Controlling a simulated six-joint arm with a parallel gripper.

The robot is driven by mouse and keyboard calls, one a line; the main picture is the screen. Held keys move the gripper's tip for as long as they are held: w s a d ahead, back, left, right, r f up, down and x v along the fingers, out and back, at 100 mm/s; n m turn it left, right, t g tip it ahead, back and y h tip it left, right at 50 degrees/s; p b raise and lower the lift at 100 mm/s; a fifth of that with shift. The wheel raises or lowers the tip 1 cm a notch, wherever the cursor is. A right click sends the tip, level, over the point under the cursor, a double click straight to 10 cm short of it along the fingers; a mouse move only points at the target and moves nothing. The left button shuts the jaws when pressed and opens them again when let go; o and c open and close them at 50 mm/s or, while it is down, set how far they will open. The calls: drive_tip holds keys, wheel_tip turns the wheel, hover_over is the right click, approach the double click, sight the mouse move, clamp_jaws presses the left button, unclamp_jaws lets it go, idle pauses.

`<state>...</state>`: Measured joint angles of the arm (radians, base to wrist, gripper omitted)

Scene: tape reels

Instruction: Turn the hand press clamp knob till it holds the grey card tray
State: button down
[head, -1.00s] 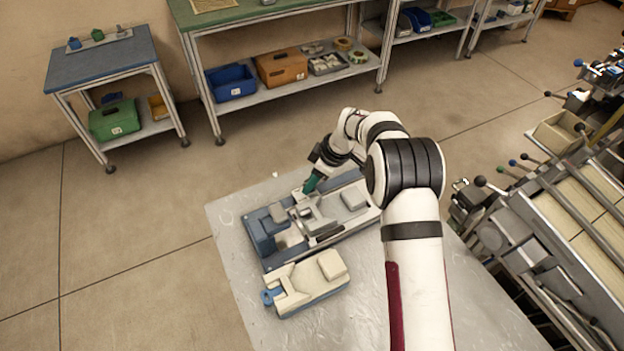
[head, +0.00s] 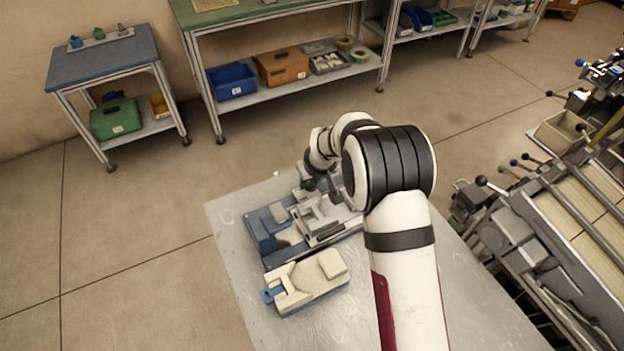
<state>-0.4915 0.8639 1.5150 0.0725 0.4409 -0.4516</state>
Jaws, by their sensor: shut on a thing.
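The hand press (head: 260,236) is a long blue-grey unit with raised grey parts, lying on the pale metal table. My gripper (head: 309,184) is at its back edge, small and dark in the head view, shut on what appears to be the dark green clamp knob. The knob is mostly hidden by the jaws. A light grey piece (head: 316,216) in the middle of the press may be the card tray; I cannot tell whether it is clamped. My arm covers the right end of the press.
A cream unit with a blue base (head: 312,280) lies in front of the press. The metal table (head: 226,222) is bare along its left edge. A large machine with levers (head: 540,225) stands at the right. Shelved benches (head: 285,88) stand farther back.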

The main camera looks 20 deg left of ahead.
drive_tip(key=m+h, duration=0.1)
drive_tip(key=m, duration=0.1)
drive_tip(key=m+t+h, duration=0.1)
drive_tip(key=m, duration=0.2)
drive_tip(key=shift+a+m, duration=0.2)
drive_tip(key=shift+m, duration=0.1)
drive_tip(key=m+h, duration=0.2)
drive_tip(key=m, duration=0.3)
drive_tip(key=shift+a, duration=0.1)
drive_tip(key=shift+m, duration=0.3)
drive_tip(key=shift+c, duration=2.4)
unclamp_jaws()
drive_tip(key=v, duration=1.6)
drive_tip(key=shift+w, duration=0.2)
